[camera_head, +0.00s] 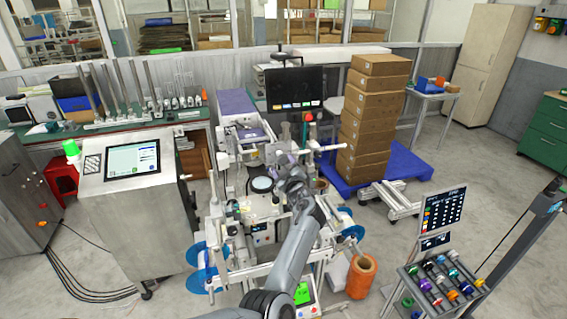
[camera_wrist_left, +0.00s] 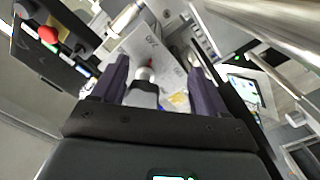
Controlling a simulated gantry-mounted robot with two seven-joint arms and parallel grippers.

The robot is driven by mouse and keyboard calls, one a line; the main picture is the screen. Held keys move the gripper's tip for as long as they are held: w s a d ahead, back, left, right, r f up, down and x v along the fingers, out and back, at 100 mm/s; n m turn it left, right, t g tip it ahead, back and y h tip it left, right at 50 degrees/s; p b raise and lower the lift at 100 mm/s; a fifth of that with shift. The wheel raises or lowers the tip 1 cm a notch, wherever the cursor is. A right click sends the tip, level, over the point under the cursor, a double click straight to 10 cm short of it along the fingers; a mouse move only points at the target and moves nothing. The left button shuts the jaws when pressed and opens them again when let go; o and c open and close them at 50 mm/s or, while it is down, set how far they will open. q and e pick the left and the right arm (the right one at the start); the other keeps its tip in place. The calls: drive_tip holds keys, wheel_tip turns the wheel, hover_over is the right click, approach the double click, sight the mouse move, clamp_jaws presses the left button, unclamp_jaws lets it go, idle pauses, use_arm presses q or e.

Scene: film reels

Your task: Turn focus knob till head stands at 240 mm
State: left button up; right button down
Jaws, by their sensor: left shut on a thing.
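My left gripper (camera_head: 284,172) reaches into the middle of the film machine (camera_head: 232,228) in the head view, at its upright column. In the left wrist view my left gripper (camera_wrist_left: 160,72) has its two dark purple fingers either side of a small grey-white knob (camera_wrist_left: 145,88), shut on it. The fingers' contact faces are partly hidden. A pale plate (camera_wrist_left: 150,45) with printed marks and a small red mark lies behind the knob; I cannot read a height from it. The head's position against a scale is too small to tell. My right gripper is not in view.
A dark monitor (camera_head: 294,87) stands behind the machine. A control console (camera_head: 130,165) is to its left, and stacked cartons (camera_head: 372,115) on a blue pallet (camera_head: 398,165) are at the right.

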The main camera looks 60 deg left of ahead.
use_arm(q)
drive_tip(key=shift+s+a+r, duration=0.1)
drive_tip(key=shift+r, duration=0.2)
drive_tip(key=v, duration=1.1)
drive_tip(key=shift+b, duration=0.3)
drive_tip(key=shift+f, duration=0.15)
